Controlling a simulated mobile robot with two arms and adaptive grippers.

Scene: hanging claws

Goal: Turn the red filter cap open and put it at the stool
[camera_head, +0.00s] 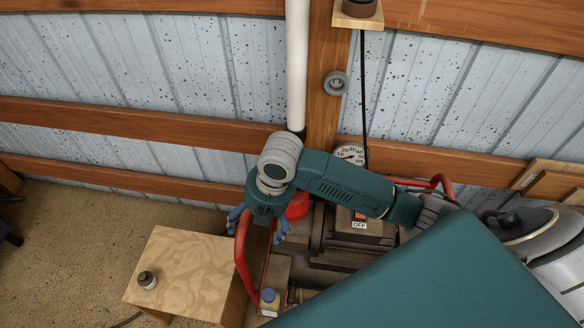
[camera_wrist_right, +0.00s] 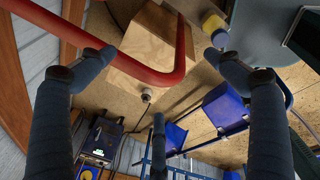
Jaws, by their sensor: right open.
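The red filter cap (camera_head: 298,206) shows in the head view, on the machine beside the red tube frame, partly hidden behind my right arm. The wooden stool (camera_head: 190,262) stands on the floor to the lower left; it also shows in the right wrist view (camera_wrist_right: 150,45). My right gripper (camera_head: 256,233) points down just left of the cap, open. In the right wrist view its fingers (camera_wrist_right: 160,57) are spread, with the red tube (camera_wrist_right: 130,66) passing across the space between them. The cap is not seen in that view. My left gripper is out of view.
A small metal knob-like piece (camera_head: 147,280) sits on the stool's left part. A blue-capped bottle neck (camera_head: 269,296) rises beside the machine (camera_head: 350,256), right of the stool. A white pipe (camera_head: 297,70) stands against the wall behind. Floor left of the stool is mostly clear.

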